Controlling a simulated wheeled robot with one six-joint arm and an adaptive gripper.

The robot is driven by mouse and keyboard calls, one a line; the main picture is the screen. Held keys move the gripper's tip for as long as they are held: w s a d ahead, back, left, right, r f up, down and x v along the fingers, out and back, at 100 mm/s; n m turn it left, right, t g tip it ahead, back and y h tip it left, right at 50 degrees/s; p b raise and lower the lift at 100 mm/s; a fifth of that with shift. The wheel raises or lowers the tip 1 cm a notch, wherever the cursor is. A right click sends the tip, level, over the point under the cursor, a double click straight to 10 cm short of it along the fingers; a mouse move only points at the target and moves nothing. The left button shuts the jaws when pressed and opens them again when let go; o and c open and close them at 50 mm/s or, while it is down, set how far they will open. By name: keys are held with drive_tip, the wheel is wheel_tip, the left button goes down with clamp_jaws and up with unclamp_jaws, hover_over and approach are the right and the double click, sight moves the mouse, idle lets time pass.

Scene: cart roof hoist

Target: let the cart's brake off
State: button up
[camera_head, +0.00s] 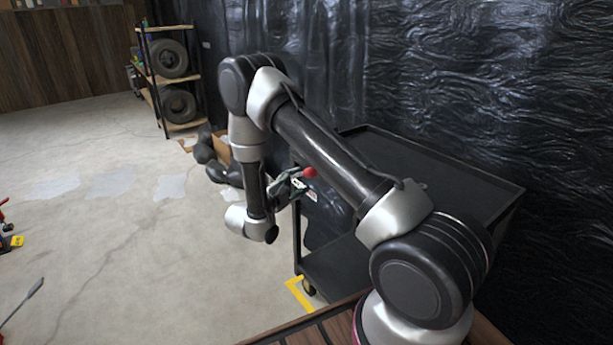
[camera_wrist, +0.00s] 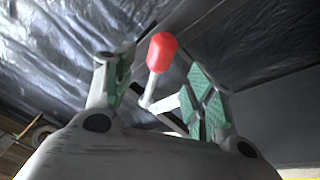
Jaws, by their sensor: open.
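The cart (camera_head: 450,168) is black, with a top tray and a lower shelf, and stands against the dark wall. Its brake lever has a red knob (camera_head: 310,172) at the cart's left end. In the wrist view the red knob (camera_wrist: 162,52) sits on a pale stem between the fingers and beyond their tips. My gripper (camera_head: 290,185) is beside the lever in the head view, partly hidden by my arm. In the wrist view my gripper (camera_wrist: 160,90) is open, with green pads on both sides of the stem. I cannot tell whether a pad touches it.
A shelf with tyres (camera_head: 168,80) stands at the back left. A yellow floor mark (camera_head: 297,292) lies by the cart's wheel. A dark plastic-like wall (camera_head: 450,60) is close behind the cart. The concrete floor (camera_head: 130,240) to the left is mostly clear.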

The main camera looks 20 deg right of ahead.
sight(302, 174)
drive_tip(key=x, duration=0.6)
clamp_jaws()
